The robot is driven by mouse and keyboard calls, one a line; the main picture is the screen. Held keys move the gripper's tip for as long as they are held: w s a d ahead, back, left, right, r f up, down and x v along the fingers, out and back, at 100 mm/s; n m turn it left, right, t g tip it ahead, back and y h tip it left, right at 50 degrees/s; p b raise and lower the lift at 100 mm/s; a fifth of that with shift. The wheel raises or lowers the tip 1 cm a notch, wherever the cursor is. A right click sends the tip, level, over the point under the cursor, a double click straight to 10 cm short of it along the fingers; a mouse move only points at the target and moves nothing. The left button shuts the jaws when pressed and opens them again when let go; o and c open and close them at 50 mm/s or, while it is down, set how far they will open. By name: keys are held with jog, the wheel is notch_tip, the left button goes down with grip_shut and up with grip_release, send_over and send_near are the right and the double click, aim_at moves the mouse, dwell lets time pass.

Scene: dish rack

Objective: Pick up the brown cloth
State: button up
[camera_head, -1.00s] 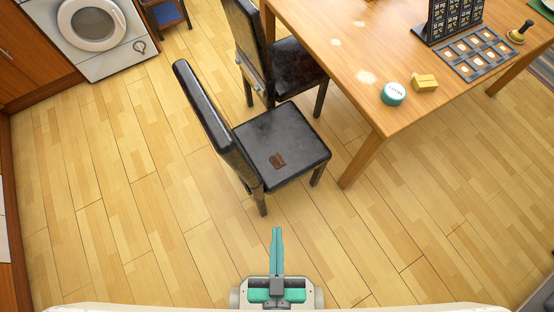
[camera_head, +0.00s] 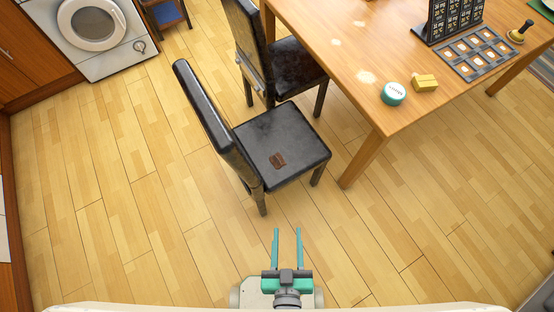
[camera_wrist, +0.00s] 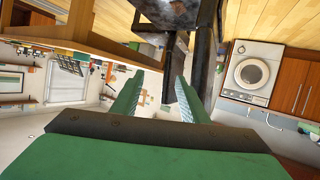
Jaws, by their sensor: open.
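A small brown cloth (camera_head: 278,160) lies flat on the black seat of the nearer chair (camera_head: 298,148). It also shows as a brown patch in the wrist view (camera_wrist: 177,9), at the top. My gripper (camera_head: 287,232) is open and empty, in front of the chair and apart from it, with its two teal fingers pointing toward the chair. In the wrist view its green fingers (camera_wrist: 157,88) are spread with nothing between them.
A wooden table (camera_head: 330,75) stands at the right and holds a round teal tin (camera_head: 393,94), a yellow block (camera_head: 424,83) and a blister-like tray (camera_head: 475,53). A second black chair (camera_head: 290,70) stands behind. A washing machine (camera_head: 92,30) is at the upper left. The floor around my gripper is clear.

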jog(key=w+d+f+n+g, duration=0.1)
jog(key=w+d+f, duration=0.2)
jog(key=f, duration=0.5)
jog(key=w+d+f+n+g, duration=0.15)
jog(key=d+f, duration=0.25)
jog(key=f, duration=0.5)
jog(key=n+y, duration=0.3)
jog(key=y, duration=0.4)
send_near(279, 161)
jog(key=x, duration=0.3)
jog(key=shift+w+f, duration=0.25)
jog(key=shift+f, duration=0.15)
jog(key=shift+w+a+f, duration=0.25)
jog(key=shift+w, duration=0.2)
jog(key=x, duration=0.3)
jog(key=shift+w+a+r, duration=0.15)
jog(key=shift+w+a, duration=0.1)
jog(key=shift+w, duration=0.15)
jog(key=shift+w+a+f, duration=0.35)
jog(key=shift+w, duration=0.2)
